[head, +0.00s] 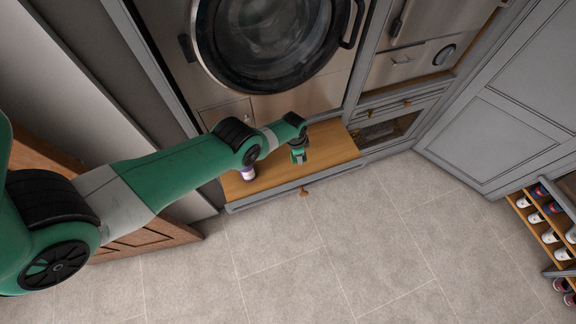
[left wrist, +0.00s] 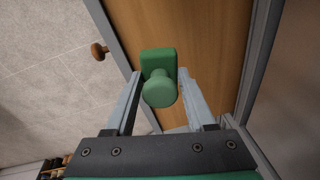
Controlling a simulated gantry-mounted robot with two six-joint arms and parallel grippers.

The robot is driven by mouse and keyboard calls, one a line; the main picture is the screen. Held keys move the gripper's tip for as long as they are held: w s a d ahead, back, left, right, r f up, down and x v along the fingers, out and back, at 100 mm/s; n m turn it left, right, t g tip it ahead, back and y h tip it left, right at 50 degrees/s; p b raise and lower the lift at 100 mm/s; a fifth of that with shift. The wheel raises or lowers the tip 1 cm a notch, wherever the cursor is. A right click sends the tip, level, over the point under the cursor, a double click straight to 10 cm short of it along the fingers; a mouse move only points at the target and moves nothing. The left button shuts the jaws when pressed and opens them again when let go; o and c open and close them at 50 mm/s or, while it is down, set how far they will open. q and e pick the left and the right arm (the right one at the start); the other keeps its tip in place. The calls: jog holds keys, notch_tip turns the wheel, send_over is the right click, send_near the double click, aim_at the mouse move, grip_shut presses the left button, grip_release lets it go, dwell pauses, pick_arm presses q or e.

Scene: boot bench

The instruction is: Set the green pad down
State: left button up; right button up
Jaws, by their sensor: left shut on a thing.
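The green pad (left wrist: 159,88) has a flat block and a round knob, and it sits between the fingers of my left gripper (left wrist: 157,95) in the left wrist view. The gripper is shut on it. In the head view my left gripper (head: 298,149) points down over the wooden bench top (head: 335,144), with the small green pad (head: 298,158) at its end. The bench top also shows behind the pad in the left wrist view (left wrist: 210,45). I cannot tell whether the pad touches the wood. My right gripper is in neither view.
A white and purple container (head: 247,173) stands on the bench's left end. The bench front has a round wooden knob (head: 304,191). A front-loading washer (head: 275,45) is behind. The bench top right of the gripper is clear. A shoe rack (head: 548,225) stands far right.

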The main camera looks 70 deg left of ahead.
aim_at(291, 153)
pick_arm(q)
jog(key=s+a+n, duration=0.1)
jog(key=s+a+r, duration=0.1)
jog(key=shift+s+a+r+n+h, duration=0.1)
jog(key=shift+s+a+n+h, duration=0.1)
jog(key=shift+a+n+h, duration=0.15)
jog(key=shift+s+r+n, duration=0.1)
jog(key=shift+s+n, duration=0.15)
jog(key=shift+s, duration=0.15)
notch_tip(291, 153, down, 10)
jog(key=b, duration=0.9)
jog(key=shift+b, duration=0.3)
jog(key=shift+a, duration=0.1)
jog(key=shift+c, duration=0.6)
jog(key=shift+r, duration=0.2)
jog(key=o, duration=1.3)
